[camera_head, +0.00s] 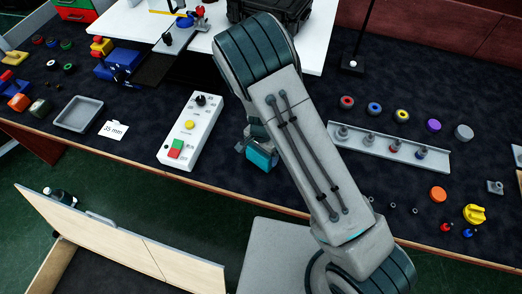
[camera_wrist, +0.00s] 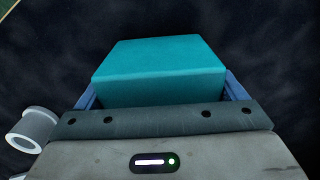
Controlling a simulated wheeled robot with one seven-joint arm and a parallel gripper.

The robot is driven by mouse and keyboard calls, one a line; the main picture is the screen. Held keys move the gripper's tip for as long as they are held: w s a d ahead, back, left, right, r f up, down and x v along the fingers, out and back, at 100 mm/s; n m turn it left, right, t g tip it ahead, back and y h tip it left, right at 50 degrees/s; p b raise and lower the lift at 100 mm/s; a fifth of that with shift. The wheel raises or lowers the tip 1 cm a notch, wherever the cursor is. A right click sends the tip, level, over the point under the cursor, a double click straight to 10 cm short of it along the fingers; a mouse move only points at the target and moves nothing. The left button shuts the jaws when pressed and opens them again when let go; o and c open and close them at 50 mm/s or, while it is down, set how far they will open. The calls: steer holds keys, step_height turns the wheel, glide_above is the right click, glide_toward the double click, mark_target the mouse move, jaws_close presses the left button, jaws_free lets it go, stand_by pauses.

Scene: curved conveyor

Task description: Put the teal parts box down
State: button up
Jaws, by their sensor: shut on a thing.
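The teal parts box (camera_wrist: 160,62) is between the two fingers of my gripper (camera_wrist: 158,92) in the wrist view. The gripper is shut on it, with a blue finger at each side. In the head view the teal box (camera_head: 262,157) shows below my gripper (camera_head: 256,148), over the dark table mat and right of the white control box. My arm hides part of it. I cannot tell whether the box touches the mat.
A white control box (camera_head: 190,130) with buttons stands left of the gripper. A grey tray (camera_head: 78,114) and a "35 mm" card (camera_head: 114,130) lie farther left. A metal rail (camera_head: 388,149) with pegs is at the right, near several coloured rings. Bare dark mat lies between control box and gripper.

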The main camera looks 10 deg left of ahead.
steer(key=shift+f, duration=0.1)
steer(key=o, duration=0.9)
step_height(320, 180, up, 12)
steer(key=shift+f+b, duration=0.2)
steer(key=shift+b, duration=0.4)
steer(key=shift+r, duration=0.35)
steer(key=shift+d+r, duration=0.2)
steer(key=shift+r, duration=0.15)
steer(key=d+r+n+y, duration=0.1)
steer(key=d+r+y, duration=0.1)
steer(key=d+r, duration=0.65)
steer(key=s+d+r+n+t+h, duration=0.2)
steer(key=s+d+r+n+t, duration=0.1)
steer(key=s+d+r, duration=1)
steer(key=d+n, duration=0.1)
steer(key=d, duration=0.3)
steer(key=shift+s+r+t, duration=0.4)
